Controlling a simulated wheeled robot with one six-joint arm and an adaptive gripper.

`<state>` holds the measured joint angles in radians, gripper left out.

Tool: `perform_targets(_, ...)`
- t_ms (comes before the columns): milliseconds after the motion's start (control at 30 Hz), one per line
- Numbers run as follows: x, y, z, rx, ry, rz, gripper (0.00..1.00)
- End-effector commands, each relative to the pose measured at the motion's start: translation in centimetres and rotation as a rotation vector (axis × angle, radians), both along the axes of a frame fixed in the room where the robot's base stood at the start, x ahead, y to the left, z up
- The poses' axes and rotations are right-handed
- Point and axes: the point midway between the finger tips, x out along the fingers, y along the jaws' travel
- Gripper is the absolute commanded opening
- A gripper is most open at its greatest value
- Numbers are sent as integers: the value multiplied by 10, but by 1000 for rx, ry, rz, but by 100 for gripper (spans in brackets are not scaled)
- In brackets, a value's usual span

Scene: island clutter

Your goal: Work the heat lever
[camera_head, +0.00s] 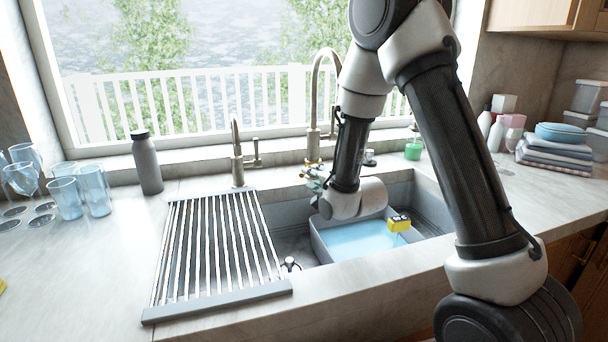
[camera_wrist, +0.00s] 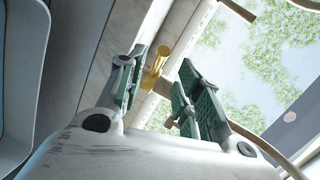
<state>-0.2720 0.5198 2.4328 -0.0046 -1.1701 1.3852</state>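A brass-coloured lever (camera_wrist: 157,65) shows in the wrist view, near the fingertips of my gripper (camera_wrist: 163,68). The gripper's green-padded fingers are apart, with the lever in or just beyond the gap; I cannot tell whether they touch it. In the head view, my gripper (camera_head: 313,176) is at the back edge of the sink, just in front of the base of the tall curved tap (camera_head: 314,100). A small yellow part shows there at the tap's base. My wrist partly hides the fingers in that view.
A grey basin of water (camera_head: 352,243) with a yellow block (camera_head: 398,223) sits in the sink below my wrist. A slatted drying rack (camera_head: 216,245) covers the sink's left. A smaller tap (camera_head: 237,158) and a dark bottle (camera_head: 146,163) stand left. A green bottle (camera_head: 414,148) stands right.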

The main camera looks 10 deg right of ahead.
Motion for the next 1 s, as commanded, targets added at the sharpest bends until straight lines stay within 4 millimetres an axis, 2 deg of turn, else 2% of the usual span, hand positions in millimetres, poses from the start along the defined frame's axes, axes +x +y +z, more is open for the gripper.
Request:
perform_targets(400, 60, 17, -13, -2, -1, 0, 35)
perform_targets(533, 68, 19, -14, -2, -1, 0, 35)
perform_targets(767, 69, 19, -15, -3, 0, 0, 35)
perform_targets(800, 69, 19, -15, -3, 0, 0, 33)
perform_targets(1000, 69, 19, -15, -3, 0, 0, 0)
